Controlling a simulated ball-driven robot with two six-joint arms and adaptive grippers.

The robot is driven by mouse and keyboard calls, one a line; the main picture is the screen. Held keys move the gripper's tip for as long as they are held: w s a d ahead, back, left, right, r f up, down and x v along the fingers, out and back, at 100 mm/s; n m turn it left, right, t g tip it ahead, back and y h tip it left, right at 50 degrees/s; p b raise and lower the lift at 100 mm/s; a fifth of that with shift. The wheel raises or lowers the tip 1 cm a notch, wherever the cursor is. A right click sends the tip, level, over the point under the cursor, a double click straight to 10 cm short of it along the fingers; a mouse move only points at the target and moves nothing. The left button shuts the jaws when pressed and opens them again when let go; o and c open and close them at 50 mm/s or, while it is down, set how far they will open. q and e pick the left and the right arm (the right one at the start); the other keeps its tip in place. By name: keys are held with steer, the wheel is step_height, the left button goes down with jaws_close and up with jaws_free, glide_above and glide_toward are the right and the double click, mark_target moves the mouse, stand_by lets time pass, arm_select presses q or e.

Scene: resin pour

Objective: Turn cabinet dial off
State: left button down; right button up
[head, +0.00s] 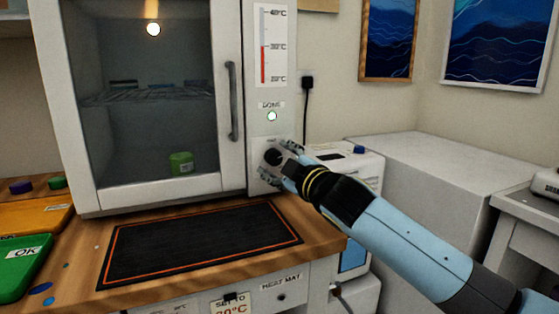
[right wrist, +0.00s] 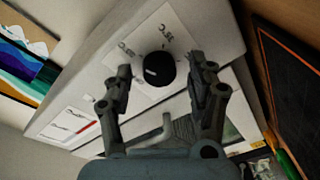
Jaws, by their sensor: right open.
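The cabinet (head: 228,100) has a glass door, shut, with a vertical handle and a white control panel on its right side. The black round dial (head: 272,157) sits low on that panel. In the right wrist view the dial (right wrist: 159,70) has a pale pointer mark and a white label around it with blurred lettering. My right gripper (head: 273,162) is open at the panel. In the right wrist view its fingers (right wrist: 163,74) stand on either side of the dial, with visible gaps and no clear contact. My left gripper is not in view.
A thermometer scale (head: 270,45) and a lit DONE lamp (head: 271,116) are above the dial. A green jar (head: 181,163) stands inside the cabinet. A black heat mat (head: 200,242) lies on the bench in front. A white box (head: 440,185) stands to the right.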

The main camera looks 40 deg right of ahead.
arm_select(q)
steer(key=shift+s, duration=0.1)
arm_select(e)
steer(key=shift+c, duration=0.4)
steer(key=c, duration=1.1)
steer(key=shift+r+n+p, duration=0.15)
steer(key=shift+n+p, duration=0.45)
steer(key=shift+p, duration=0.3)
steer(key=n+p, duration=0.4)
steer(key=p, duration=0.1)
steer(key=shift+r+n+g+p, duration=0.15)
steer(key=shift+n+g+p, duration=0.15)
steer(key=shift+n+p, duration=0.1)
steer(key=n+p, duration=0.2)
steer(key=n, duration=0.1)
steer(key=shift+p, duration=0.35)
arm_select(q)
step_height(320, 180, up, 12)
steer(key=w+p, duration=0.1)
steer(key=p, duration=0.1)
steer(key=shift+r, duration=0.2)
arm_select(e)
steer(key=n+h, duration=0.1)
steer(key=n, duration=0.3)
steer(key=shift+g, duration=0.4)
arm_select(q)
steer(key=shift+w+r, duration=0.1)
arm_select(e)
steer(key=shift+f, duration=0.2)
